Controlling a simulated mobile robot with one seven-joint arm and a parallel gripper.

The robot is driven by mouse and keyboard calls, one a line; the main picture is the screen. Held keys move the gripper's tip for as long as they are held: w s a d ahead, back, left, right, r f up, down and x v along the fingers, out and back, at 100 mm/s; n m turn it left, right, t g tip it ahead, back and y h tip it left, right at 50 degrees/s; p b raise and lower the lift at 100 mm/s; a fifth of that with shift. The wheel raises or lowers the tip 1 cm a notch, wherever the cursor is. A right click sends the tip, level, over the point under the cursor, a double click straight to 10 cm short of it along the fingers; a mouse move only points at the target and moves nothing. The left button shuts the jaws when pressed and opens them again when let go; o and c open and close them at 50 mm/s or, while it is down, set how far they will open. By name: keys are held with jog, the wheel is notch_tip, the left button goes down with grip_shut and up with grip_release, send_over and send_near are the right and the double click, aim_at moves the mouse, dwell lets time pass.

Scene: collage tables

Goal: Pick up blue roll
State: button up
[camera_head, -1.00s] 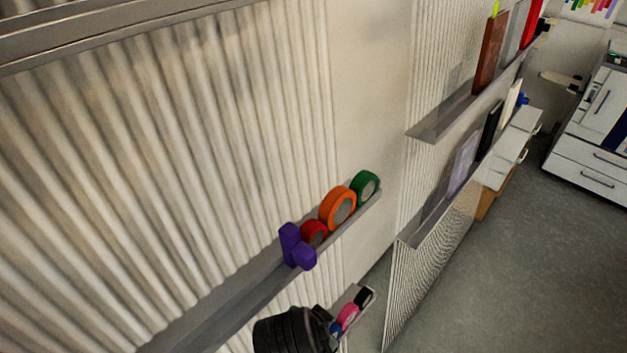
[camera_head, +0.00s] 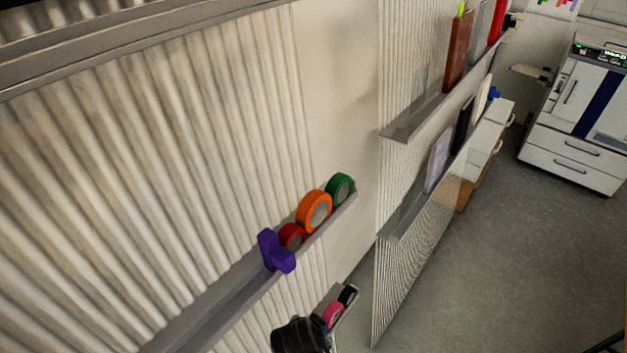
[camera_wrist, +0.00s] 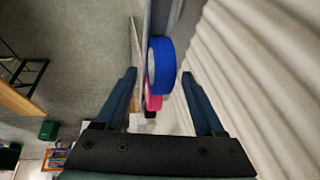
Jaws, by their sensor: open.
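The blue roll (camera_wrist: 162,65) shows in the wrist view between and a little beyond the fingertips of my gripper (camera_wrist: 159,75). My gripper is open, with one finger on each side of the roll and nothing clearly held. A pink roll (camera_wrist: 152,102) and a black item (camera_wrist: 149,115) sit just past the blue roll on the same narrow shelf. In the head view my dark gripper (camera_head: 300,335) is at the lower shelf, beside the pink roll (camera_head: 333,313) and the black roll (camera_head: 348,295).
An upper shelf (camera_head: 225,305) carries a purple dispenser (camera_head: 276,252), a red roll (camera_head: 291,236), an orange roll (camera_head: 314,211) and a green roll (camera_head: 340,188). A corrugated wall (camera_wrist: 275,75) stands close on the right in the wrist view. Open floor (camera_wrist: 85,40) lies to the left.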

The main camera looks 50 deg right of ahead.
jog(key=shift+f, duration=0.15)
jog(key=c, duration=1.1)
grip_shut()
jog(key=shift+w, duration=0.1)
